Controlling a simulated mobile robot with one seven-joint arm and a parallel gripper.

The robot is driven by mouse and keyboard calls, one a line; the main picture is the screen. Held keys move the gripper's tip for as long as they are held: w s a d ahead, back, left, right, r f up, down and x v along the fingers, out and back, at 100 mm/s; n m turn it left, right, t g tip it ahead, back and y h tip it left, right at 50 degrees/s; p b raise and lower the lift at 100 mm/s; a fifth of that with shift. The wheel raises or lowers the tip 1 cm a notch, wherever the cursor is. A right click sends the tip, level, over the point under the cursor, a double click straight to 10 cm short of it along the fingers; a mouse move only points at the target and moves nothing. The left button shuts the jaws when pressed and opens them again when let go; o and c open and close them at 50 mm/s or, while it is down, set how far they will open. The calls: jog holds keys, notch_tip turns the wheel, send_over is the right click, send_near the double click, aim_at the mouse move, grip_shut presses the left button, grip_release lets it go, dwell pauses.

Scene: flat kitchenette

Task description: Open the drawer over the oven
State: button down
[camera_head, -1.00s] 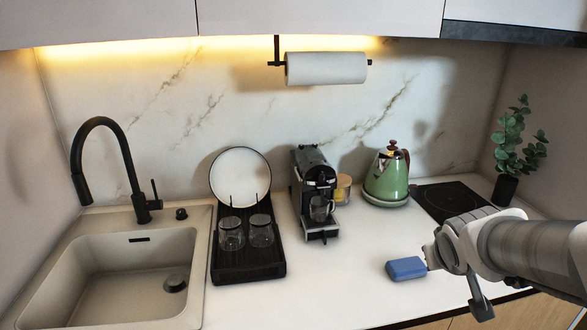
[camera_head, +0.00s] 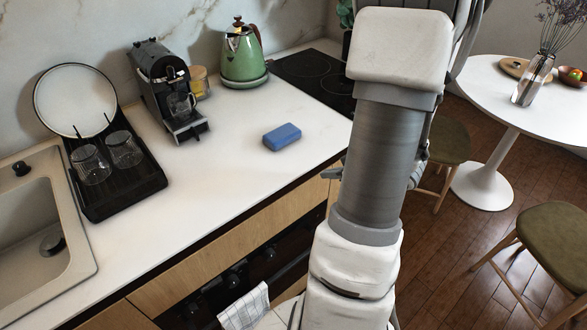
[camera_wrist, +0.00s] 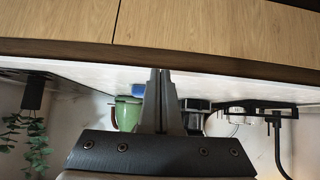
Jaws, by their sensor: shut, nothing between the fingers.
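The drawer over the oven (camera_head: 222,243) is a long, light wooden front under the white countertop. It looks shut and flush. The black oven front (camera_head: 270,262) with its knobs is just below it. In the wrist view my gripper (camera_wrist: 161,72) is shut and empty, its two fingers together, pointing at the counter edge. That view looks inverted: wooden fronts (camera_wrist: 205,28) fill the top, split by a thin seam. I cannot tell which one is the oven drawer. The fingers appear apart from the fronts.
A checked towel (camera_head: 245,308) hangs at the oven. A blue sponge (camera_head: 282,136), green kettle (camera_head: 243,58), coffee machine (camera_head: 163,85) and black dish rack (camera_head: 135,178) stand on the counter (camera_head: 225,150). Stools (camera_head: 553,235) and a round white table (camera_head: 480,95) are at the right.

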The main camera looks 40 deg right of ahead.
jog(key=b+x, duration=0.2)
jog(key=x, duration=0.8)
jog(key=shift+a+f+b, duration=0.1)
jog(key=shift+a+b, duration=0.05)
jog(key=shift+b, duration=0.2)
jog(key=shift+s, duration=0.25)
